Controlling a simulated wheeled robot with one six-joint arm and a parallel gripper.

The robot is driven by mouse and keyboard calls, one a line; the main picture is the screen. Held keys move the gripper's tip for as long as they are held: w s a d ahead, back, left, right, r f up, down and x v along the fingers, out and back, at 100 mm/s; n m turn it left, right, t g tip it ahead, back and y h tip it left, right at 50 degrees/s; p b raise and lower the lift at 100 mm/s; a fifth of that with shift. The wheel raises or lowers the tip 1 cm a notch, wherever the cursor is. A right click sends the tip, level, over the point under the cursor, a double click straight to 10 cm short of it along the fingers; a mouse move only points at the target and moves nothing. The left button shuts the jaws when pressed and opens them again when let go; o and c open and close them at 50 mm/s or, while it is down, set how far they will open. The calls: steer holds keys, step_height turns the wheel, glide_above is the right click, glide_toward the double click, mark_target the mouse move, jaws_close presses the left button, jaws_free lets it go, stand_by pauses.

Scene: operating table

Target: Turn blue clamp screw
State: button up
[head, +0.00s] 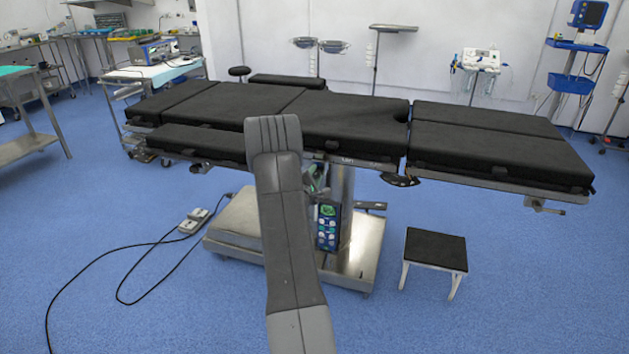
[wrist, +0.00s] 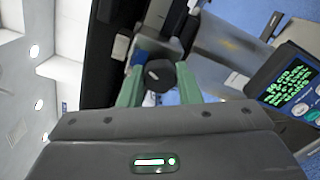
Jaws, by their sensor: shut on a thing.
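In the wrist view, the two green fingers of my gripper (wrist: 159,92) are closed on a round dark knob (wrist: 160,75) with a light mark on its face. A small blue part (wrist: 139,57) shows just behind the knob, at the upper left; it appears to belong to the blue clamp screw, but I cannot tell fully. The knob sits under the edge of the operating table (head: 350,118). In the head view, my arm covers most of this spot and the clamp is hidden; only a bit of green shows beside the table column.
A hand control with a lit green screen (head: 327,211) hangs on the column and sits close at the right in the wrist view (wrist: 290,85). The steel base (head: 240,228), a pedal (head: 194,220) with cable and a black stool (head: 436,249) stand on the floor. Open floor lies in front.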

steer(key=m+b, duration=0.2)
steer(key=m, duration=0.2)
steer(key=shift+f+m, duration=0.15)
steer(key=shift+m, duration=0.15)
steer(key=m+b, duration=0.2)
steer(key=m, duration=0.2)
steer(key=shift+m, duration=0.3)
steer(key=m+b, duration=0.3)
steer(key=m, duration=0.1)
steer(key=shift+m, duration=0.3)
steer(key=m+b, duration=0.2)
steer(key=m, duration=0.2)
steer(key=shift+f, duration=0.1)
steer(key=m+b, duration=0.3)
steer(key=m, duration=0.2)
steer(key=m+b, duration=0.2)
steer(key=m, duration=0.2)
steer(key=shift+m+b, duration=0.3)
steer(key=shift+b, duration=0.1)
steer(key=m+b, duration=0.2)
steer(key=m, duration=0.1)
steer(key=shift+m+b, duration=1.2)
steer(key=shift+m, duration=1)
steer(key=shift+a, duration=0.1)
